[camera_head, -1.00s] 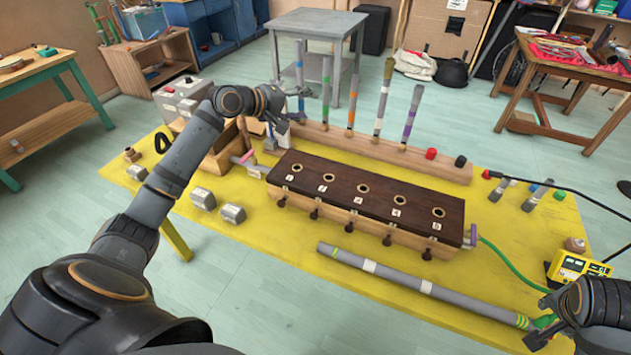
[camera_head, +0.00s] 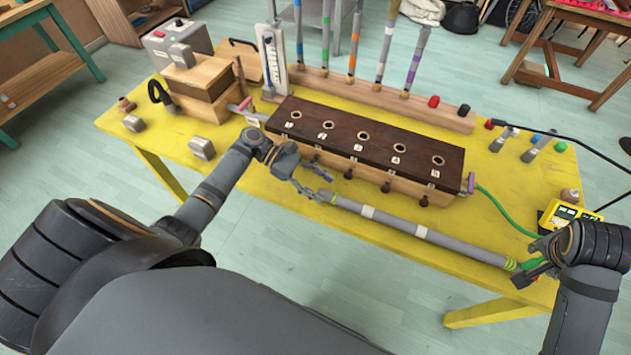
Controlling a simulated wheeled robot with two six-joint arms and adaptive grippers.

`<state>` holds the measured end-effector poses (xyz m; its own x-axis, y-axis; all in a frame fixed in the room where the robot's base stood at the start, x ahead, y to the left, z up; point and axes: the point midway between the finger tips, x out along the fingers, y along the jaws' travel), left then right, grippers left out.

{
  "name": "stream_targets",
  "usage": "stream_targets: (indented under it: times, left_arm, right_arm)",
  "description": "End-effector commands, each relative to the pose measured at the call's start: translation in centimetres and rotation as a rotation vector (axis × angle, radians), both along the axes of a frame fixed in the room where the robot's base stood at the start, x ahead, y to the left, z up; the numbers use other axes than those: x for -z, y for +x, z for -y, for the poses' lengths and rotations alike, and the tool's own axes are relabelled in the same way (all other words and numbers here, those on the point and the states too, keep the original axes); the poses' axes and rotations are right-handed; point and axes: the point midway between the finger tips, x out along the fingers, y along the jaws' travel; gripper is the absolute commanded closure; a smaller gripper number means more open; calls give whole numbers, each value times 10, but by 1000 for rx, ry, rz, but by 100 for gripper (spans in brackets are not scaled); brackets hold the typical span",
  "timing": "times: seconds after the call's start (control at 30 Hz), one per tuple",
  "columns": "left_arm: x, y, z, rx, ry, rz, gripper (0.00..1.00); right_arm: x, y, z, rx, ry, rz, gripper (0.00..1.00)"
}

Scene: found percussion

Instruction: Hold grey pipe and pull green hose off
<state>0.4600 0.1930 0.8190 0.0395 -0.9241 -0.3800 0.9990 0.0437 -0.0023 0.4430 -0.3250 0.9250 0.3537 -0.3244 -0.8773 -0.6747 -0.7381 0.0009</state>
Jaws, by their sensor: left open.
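The grey pipe (camera_head: 440,239) lies slantwise along the front of the yellow table, with pale bands and green rings near its ends. The green hose (camera_head: 505,213) curves from the wooden box's right end down to the pipe's right end. My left gripper (camera_head: 320,187) is open and empty, its fingertips close to the pipe's left end; I cannot tell whether they touch it. My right gripper (camera_head: 528,266) is at the pipe's right end, with a green hose piece between or beside its fingers. Its fingers partly hide the joint, and their closing is unclear.
The long dark-topped wooden box (camera_head: 365,142) with several round holes stands just behind the pipe. A rack of upright tubes (camera_head: 370,90) is behind it. A yellow meter (camera_head: 563,214) sits near my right gripper. The table's front edge is close to the pipe.

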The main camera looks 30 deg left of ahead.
Motion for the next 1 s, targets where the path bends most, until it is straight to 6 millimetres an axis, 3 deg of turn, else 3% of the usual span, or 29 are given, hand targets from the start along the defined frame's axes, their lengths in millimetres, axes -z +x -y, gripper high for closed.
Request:
stream_targets:
  times: [0.2, 0.4, 0.83, 1.0]
  left_arm:
    - [16, 2, 43, 0, -4, 1, 44]
    - [29, 4, 73, -1, -1, 1, 44]
    - [35, 4, 84, -1, 2, 3, 44]
    - [35, 4, 84, -1, 2, 3, 67]
  right_arm:
    - [0, 0, 0, 0, 0, 0, 62]
    - [0, 0, 0, 0, 0, 0, 62]
    - [0, 0, 0, 0, 0, 0, 62]
    - [0, 0, 0, 0, 0, 0, 62]
